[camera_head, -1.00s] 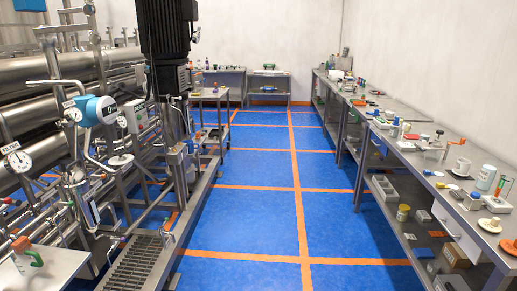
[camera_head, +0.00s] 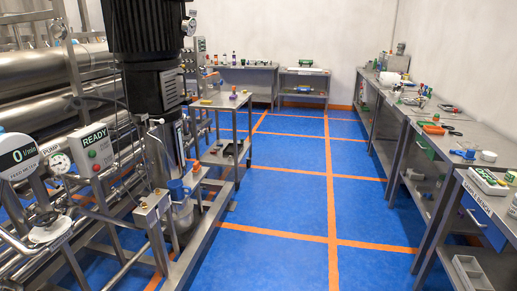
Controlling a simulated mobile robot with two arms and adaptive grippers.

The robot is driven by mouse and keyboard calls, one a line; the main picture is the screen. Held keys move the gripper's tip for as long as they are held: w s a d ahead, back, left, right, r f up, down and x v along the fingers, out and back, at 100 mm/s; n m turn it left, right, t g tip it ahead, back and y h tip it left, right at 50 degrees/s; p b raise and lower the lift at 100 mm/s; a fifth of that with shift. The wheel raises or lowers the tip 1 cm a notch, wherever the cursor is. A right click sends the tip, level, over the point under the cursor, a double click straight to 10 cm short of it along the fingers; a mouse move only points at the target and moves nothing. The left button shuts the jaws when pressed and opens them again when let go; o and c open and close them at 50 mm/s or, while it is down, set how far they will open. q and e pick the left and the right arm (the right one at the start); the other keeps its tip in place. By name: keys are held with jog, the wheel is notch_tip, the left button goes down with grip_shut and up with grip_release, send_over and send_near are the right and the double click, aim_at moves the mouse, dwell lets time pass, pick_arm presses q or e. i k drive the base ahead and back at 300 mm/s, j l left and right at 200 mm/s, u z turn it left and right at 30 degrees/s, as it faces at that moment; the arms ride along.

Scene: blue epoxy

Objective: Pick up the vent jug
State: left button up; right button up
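I cannot make out a vent jug for certain in this view. Small bottles and other items stand on the far table (camera_head: 262,67), too small to name surely. More small items lie on the right-hand bench (camera_head: 476,141). Neither of my grippers shows.
A blue floor with orange lines (camera_head: 290,190) runs clear down the middle. Steel piping and a machine with a large dark motor (camera_head: 150,35) fill the left. A small steel cart (camera_head: 222,105) stands beyond it. Long benches line the right, with a grey bin (camera_head: 472,272) low down.

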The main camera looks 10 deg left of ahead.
aim_at(180, 191)
jog(key=i+u, duration=0.3)
jog(key=i, duration=0.5)
jog(key=i+l+u, duration=0.25)
jog(key=i, duration=0.6)
